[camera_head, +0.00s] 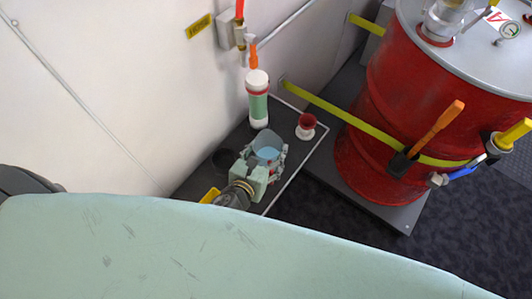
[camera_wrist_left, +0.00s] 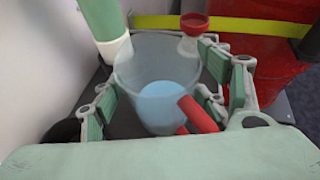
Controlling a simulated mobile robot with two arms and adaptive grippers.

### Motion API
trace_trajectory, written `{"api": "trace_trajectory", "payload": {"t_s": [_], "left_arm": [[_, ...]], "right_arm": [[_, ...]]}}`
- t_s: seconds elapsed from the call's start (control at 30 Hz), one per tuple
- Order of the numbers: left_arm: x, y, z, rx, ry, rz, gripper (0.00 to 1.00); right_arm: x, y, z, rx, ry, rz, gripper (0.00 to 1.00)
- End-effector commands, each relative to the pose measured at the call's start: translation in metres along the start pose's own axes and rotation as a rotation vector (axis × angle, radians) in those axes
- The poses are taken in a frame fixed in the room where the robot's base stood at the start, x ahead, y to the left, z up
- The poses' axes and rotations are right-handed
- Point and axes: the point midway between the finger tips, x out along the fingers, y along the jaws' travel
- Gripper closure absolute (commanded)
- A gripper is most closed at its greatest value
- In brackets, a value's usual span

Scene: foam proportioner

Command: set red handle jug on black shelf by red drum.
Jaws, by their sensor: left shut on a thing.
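The clear jug (camera_head: 267,152) holds blue liquid. Its red handle (camera_wrist_left: 197,114) shows in the left wrist view, on the side facing the camera. My left gripper (camera_head: 265,157) is shut around the jug (camera_wrist_left: 155,75), with a finger on each side. The jug is upright over the black shelf (camera_head: 298,151); I cannot tell whether its base touches the surface. The red drum (camera_head: 390,110) stands to the right of the shelf. My right gripper is not in view.
A green and white cylinder (camera_head: 258,105) stands behind the jug against the wall. A small red-topped cup (camera_head: 306,126) sits near the shelf's far right corner. A yellow strap (camera_head: 330,107) runs to the drum.

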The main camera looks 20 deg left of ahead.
Motion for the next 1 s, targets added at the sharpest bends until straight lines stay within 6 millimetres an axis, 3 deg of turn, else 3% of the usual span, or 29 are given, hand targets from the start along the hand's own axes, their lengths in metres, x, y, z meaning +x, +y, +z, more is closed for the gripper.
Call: {"api": "trace_trajectory", "payload": {"t_s": [0.37, 0.4, 0.57, 1.0], "left_arm": [[0.0019, 0.0, -0.0033, 0.002, -0.002, 0.0, 0.86], [0.0011, 0.0001, -0.0027, 0.002, 0.0, 0.0, 0.29], [0.001, 0.0002, -0.0027, 0.002, 0.0, 0.0, 0.15], [-0.0012, -0.0001, 0.0029, 0.001, -0.001, 0.0, 0.13]], "right_arm": [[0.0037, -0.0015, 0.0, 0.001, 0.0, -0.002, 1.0], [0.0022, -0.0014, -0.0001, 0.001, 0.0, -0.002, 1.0], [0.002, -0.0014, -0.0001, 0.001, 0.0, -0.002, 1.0], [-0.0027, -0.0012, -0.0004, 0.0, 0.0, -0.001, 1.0]]}}
